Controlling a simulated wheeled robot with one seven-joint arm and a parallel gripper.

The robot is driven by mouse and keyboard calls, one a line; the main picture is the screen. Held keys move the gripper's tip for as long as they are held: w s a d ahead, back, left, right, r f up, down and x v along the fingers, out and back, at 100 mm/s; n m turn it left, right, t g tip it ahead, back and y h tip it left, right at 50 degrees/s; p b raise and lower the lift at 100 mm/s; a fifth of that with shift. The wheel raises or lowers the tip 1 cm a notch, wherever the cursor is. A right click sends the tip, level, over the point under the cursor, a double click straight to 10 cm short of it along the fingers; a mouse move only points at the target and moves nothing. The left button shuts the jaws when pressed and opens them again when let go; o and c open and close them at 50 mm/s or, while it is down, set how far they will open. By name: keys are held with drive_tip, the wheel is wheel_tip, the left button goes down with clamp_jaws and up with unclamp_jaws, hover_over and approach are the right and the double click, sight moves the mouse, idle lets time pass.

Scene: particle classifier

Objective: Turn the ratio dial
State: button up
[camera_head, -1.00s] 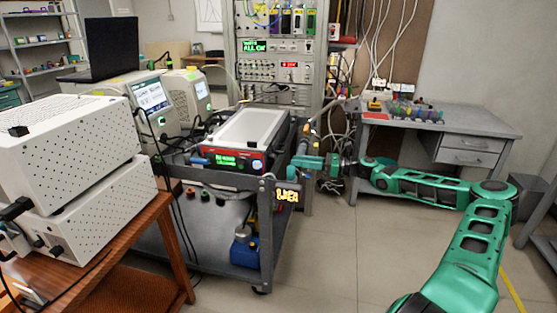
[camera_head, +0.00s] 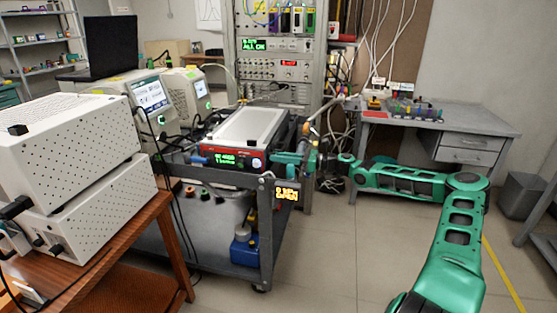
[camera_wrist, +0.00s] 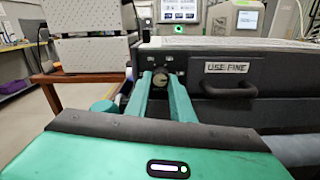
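In the head view my gripper (camera_head: 283,158) is at the right end of the red-fronted instrument (camera_head: 235,159) on the cart, and the dial is hidden there.
A dark box with a handle (camera_wrist: 230,90) and a "USE FINE" label is right of the dial. The grey cart (camera_head: 225,176) carries the instrument. White perforated boxes (camera_head: 70,150) stand on a wooden table at left.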

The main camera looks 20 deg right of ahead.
drive_tip(key=shift+d, duration=0.1)
clamp_jaws()
